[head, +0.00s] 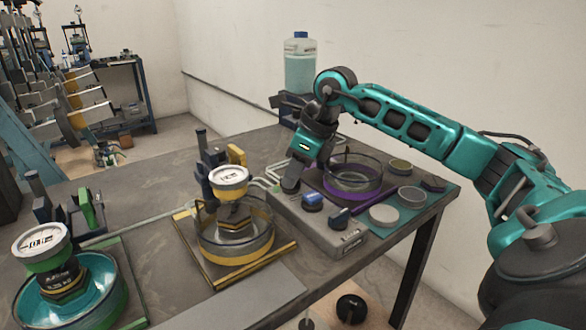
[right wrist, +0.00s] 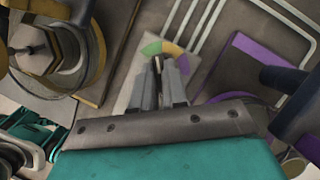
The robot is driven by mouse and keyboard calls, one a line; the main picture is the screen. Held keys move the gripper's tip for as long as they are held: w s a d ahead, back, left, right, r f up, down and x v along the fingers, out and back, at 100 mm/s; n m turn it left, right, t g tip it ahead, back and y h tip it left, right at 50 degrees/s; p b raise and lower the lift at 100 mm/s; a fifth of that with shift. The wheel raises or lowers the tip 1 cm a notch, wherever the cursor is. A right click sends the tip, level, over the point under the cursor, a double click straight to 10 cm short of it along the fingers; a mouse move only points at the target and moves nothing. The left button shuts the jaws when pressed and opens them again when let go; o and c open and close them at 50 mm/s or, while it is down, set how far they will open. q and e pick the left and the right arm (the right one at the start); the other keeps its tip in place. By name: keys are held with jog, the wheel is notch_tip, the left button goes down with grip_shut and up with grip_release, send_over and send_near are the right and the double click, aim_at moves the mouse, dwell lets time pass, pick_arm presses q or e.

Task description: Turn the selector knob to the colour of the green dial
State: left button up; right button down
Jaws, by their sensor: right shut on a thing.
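The green dial (head: 40,243) has a white face and green rim, and stands over a glass bowl at the lower left in the head view. The grey selector box (head: 345,241) stands near the table's right end. My right gripper (head: 291,184) reaches down onto the box's far-left part, and the selector knob is hidden there. In the right wrist view, my right gripper (right wrist: 158,70) is shut on a thin dark piece, apparently the knob. A colour arc (right wrist: 172,49) lies just beyond the fingertips: green at left, orange in the middle, purple at right. Which colour the knob points at is unclear.
A yellow-rimmed dial (head: 229,177) stands over a glass bowl left of the box. A purple-based bowl (head: 352,180) stands behind the box. Round pads (head: 384,215) lie at the right.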

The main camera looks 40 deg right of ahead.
jog(key=shift+n+y+p, duration=0.5)
jog(key=shift+n+p, duration=0.1)
jog(key=shift+n, duration=0.8)
jog(key=c, duration=1.2)
grip_release()
jog(key=shift+g, duration=0.3)
jog(key=shift+o, duration=0.2)
jog(key=p+v, duration=0.1)
jog(key=v, duration=1.2)
jog(key=shift+p, duration=0.4)
jog(key=shift+f, duration=0.1)
